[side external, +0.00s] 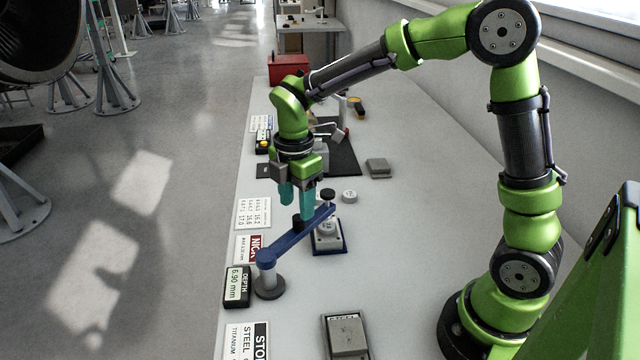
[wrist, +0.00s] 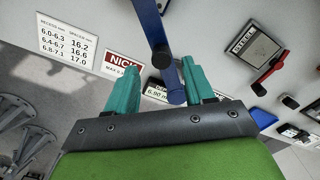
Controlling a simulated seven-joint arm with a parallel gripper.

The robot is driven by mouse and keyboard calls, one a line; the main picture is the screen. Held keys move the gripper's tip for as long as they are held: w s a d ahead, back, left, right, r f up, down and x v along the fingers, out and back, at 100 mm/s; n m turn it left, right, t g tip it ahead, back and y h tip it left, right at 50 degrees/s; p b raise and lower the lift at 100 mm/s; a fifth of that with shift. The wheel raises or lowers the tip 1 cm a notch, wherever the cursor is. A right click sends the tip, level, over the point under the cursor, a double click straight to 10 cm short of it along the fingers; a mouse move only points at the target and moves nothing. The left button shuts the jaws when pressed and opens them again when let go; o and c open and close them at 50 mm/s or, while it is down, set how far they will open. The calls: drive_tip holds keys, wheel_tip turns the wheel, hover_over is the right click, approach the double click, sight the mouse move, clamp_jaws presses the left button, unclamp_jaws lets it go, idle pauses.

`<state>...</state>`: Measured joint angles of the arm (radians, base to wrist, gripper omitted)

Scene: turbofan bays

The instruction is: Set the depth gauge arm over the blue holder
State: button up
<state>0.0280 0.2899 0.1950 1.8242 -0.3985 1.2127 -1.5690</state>
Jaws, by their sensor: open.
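The depth gauge has a blue arm (side external: 292,238) on a pale post with a dark round base (side external: 269,288), beside a display reading 6.90 mm (side external: 237,284). Its arm slants from the post toward the back right, with black knobs on it. In the side view its far end overlaps the back of the blue holder (side external: 343,248), which carries a pale round part (side external: 328,229). My gripper (side external: 297,208) points down at the arm's middle, its teal fingers apart. In the wrist view the blue arm (wrist: 154,38) runs between the fingertips (wrist: 158,72); contact cannot be told.
A tray labelled STEEL with a grey block (side external: 347,335) is at the front. A white disc (side external: 349,196) and a grey block (side external: 378,168) lie behind the holder. A dark mat (side external: 340,158) with a device stands farther back. Label cards line the left edge; the table's right side is clear.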

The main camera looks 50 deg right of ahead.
sight(296, 216)
wheel_tip(296, 216, up, 13)
idle(0.5)
drive_tip(key=s+d+f+m+t+y, duration=0.1)
drive_tip(key=s+m+t, duration=0.2)
drive_tip(key=s+m, duration=0.4)
drive_tip(key=s+d+f+m+t+y, duration=0.1)
drive_tip(key=s+m+t, duration=0.3)
drive_tip(key=s+m, duration=0.4)
drive_tip(key=m, duration=0.5)
drive_tip(key=shift+s+f, duration=0.25)
